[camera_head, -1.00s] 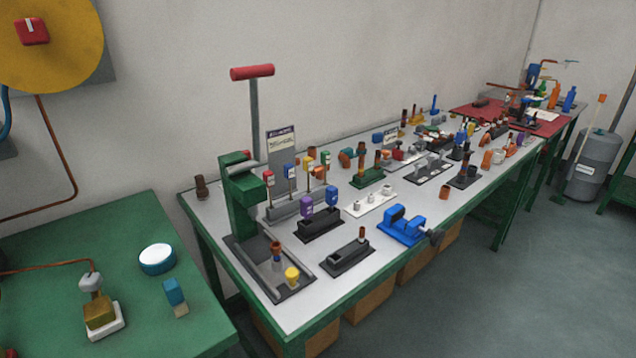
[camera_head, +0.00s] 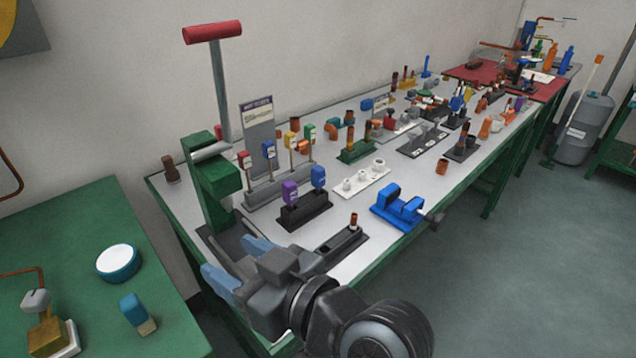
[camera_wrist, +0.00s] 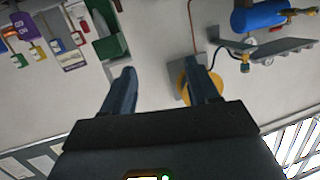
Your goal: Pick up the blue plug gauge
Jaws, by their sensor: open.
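Two blue-headed pieces could be the blue plug gauge; I cannot tell which. One blue-tagged piece (camera_head: 269,150) stands in the grey rack (camera_head: 279,186), between a red and a yellow one. A larger blue-headed piece (camera_head: 318,177) stands beside a purple one (camera_head: 290,192) in a black block (camera_head: 305,217). My gripper (camera_head: 238,264) is open and empty, near the bench's front left end, to the left of and nearer than both pieces. In the wrist view my gripper (camera_wrist: 163,88) is open, with the tagged pieces upside down at upper left.
The green press (camera_head: 212,182) with its red-handled lever (camera_head: 212,33) stands left of the rack, close to my fingers. A blue vise (camera_head: 398,205), a white block (camera_head: 362,181) and a black block with a copper-coloured pin (camera_head: 354,221) sit to the right. A signboard (camera_head: 258,123) stands behind the rack.

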